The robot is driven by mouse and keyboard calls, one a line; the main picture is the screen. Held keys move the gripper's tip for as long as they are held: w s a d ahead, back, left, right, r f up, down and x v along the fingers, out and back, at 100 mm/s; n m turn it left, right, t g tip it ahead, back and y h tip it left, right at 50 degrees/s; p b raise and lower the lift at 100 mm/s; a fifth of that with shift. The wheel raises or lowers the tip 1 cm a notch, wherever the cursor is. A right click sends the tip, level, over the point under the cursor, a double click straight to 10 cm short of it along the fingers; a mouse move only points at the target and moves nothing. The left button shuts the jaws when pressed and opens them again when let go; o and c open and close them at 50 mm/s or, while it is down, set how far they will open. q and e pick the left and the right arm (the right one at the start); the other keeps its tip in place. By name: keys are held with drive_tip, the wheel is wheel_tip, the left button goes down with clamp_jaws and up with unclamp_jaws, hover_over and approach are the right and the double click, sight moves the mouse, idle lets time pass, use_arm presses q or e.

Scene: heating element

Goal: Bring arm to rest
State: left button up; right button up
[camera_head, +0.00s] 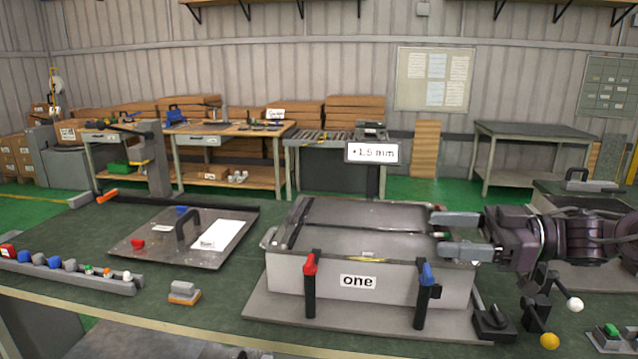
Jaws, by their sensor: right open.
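My right gripper (452,233) comes in from the right side, its two grey fingers apart, over the right end of the grey box labelled "one" (318,285). Nothing shows between the fingers. They overlap the box's right rim in the picture; I cannot tell if they touch it. My left gripper is not in view.
A flat plate (140,247) with a black handle lies left of the box. A rail of coloured knobs (75,272) lies at the far left, and a small grey and orange block (184,293) near the front. Knobbed levers (545,310) stand at the right.

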drive_tip(key=w+a+f+m+t+h, duration=0.1)
drive_tip(key=a+f+m+t+h, duration=0.3)
drive_tip(key=f, duration=0.6)
drive_tip(key=w+a+f+m+t+h, duration=0.1)
drive_tip(key=w+a+f+t+h, duration=0.2)
drive_tip(key=a+f, duration=0.5)
drive_tip(key=s+d+f+m+g+h, duration=0.5)
drive_tip(key=s+f, duration=0.4)
drive_tip(key=s, duration=0.4)
drive_tip(key=s+d+f+m+g+h, duration=0.2)
drive_tip(key=s+d+f+m+h, duration=0.3)
drive_tip(key=s+f, duration=0.65)
drive_tip(key=s+d+f+n+g, duration=0.1)
drive_tip(key=s+f+g, duration=0.15)
drive_tip(key=f, duration=2.35)
drive_tip(key=s+d+f, duration=0.2)
drive_tip(key=s+f, duration=0.7)
drive_tip(key=s, duration=0.1)
drive_tip(key=s+d+f, duration=0.1)
drive_tip(key=s+f, duration=0.9)
drive_tip(key=s, duration=0.1)
drive_tip(key=shift+d+f+p, duration=0.3)
drive_tip(key=shift+d, duration=0.1)
